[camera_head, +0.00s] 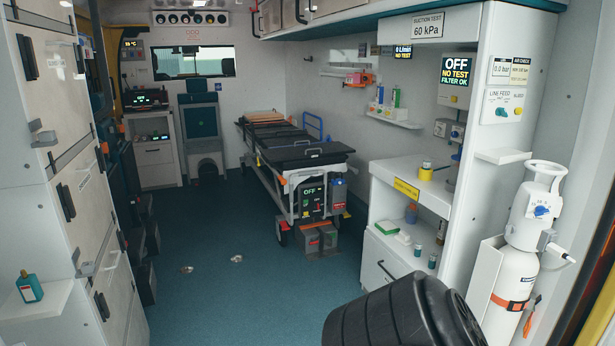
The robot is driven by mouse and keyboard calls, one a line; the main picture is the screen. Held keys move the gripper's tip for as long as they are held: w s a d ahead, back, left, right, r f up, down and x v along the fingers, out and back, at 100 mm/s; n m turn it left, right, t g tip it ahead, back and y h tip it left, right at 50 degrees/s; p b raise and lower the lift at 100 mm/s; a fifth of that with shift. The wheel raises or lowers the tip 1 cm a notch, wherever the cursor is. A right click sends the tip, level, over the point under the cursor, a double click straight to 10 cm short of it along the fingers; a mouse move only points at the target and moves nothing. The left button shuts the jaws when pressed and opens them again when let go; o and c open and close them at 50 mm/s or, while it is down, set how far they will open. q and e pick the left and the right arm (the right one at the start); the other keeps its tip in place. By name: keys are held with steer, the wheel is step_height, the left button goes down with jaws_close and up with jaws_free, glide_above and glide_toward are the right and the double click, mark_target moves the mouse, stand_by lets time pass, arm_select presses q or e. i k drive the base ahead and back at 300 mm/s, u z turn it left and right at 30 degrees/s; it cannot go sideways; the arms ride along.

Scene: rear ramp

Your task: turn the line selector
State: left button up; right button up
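A white panel labelled "LINE FEED" (503,102) is on the upper right wall, near the rear opening. A small teal knob (501,112) sits on it, with a small round fitting (518,112) to its right. I take this knob to be the line selector, but its setting is too small to read. A gauge reading about "0.0 bar" (501,69) is just above it. Neither of my grippers is in view, and nothing touches the knob.
A white gas cylinder (514,280) with a blue valve knob (542,211) stands below the panel at right. A small shelf (503,156) juts out under the panel. A dark ribbed object (395,315) fills the bottom middle. A stretcher (300,155) stands farther in; the floor (210,290) is mostly clear.

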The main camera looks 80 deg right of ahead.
mark_target(500, 110)
steer(key=z, duration=3.85)
